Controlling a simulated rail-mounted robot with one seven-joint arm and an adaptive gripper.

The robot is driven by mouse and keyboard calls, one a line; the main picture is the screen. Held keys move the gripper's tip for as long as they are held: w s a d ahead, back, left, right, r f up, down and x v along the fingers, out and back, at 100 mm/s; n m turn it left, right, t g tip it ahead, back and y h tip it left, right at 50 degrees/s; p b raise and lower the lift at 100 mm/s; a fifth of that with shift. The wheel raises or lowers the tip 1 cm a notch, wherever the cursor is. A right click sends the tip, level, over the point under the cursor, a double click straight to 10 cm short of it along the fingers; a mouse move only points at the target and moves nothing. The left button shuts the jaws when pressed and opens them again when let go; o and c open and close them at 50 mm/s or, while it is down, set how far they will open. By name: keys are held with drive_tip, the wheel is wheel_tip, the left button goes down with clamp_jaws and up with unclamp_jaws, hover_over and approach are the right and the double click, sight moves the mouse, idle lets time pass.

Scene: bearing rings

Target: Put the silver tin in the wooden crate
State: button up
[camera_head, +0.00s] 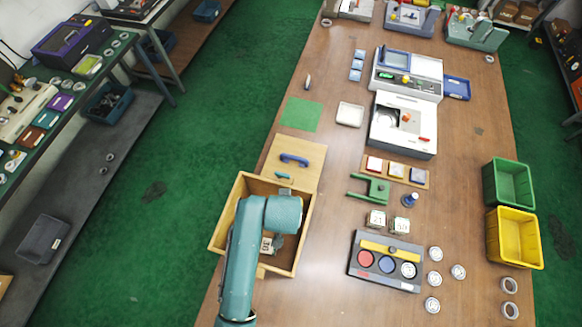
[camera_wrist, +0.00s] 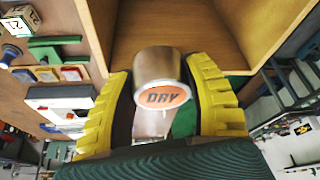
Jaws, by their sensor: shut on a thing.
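The silver tin (camera_wrist: 160,62) is a short metal cylinder with an orange label reading "DRY" in the wrist view. My gripper (camera_wrist: 166,88) is shut on it, with one yellow ribbed finger on each side. The wooden crate (camera_head: 228,212) stands open-topped at the table's left edge in the head view. My teal arm reaches over it and hides much of its inside. The crate's bare wooden inside (camera_wrist: 190,28) lies beyond the tin in the wrist view. The tin is not clearly made out in the head view, so its height against the rim cannot be told.
A wooden panel with a blue handle (camera_head: 294,159) adjoins the crate's far side. A green bracket (camera_head: 370,188), lettered blocks (camera_head: 376,220) and a grey tray with coloured discs (camera_head: 386,283) lie to its right. Green (camera_head: 508,184) and yellow (camera_head: 514,238) bins stand at the right edge.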

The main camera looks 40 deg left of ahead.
drive_tip(key=a+f+n+b, duration=0.1)
drive_tip(key=a+f+b, duration=0.1)
drive_tip(key=f+b, duration=0.4)
drive_tip(key=a+f+b, duration=0.2)
drive_tip(key=f+b, duration=0.5)
drive_tip(key=f, duration=0.6)
drive_tip(key=shift+s+n+y, duration=0.25)
drive_tip(key=shift+n+y, duration=0.05)
drive_tip(key=shift+n, duration=0.1)
drive_tip(key=shift+d, duration=0.1)
drive_tip(key=o, duration=1.2)
drive_tip(key=shift+o, duration=0.2)
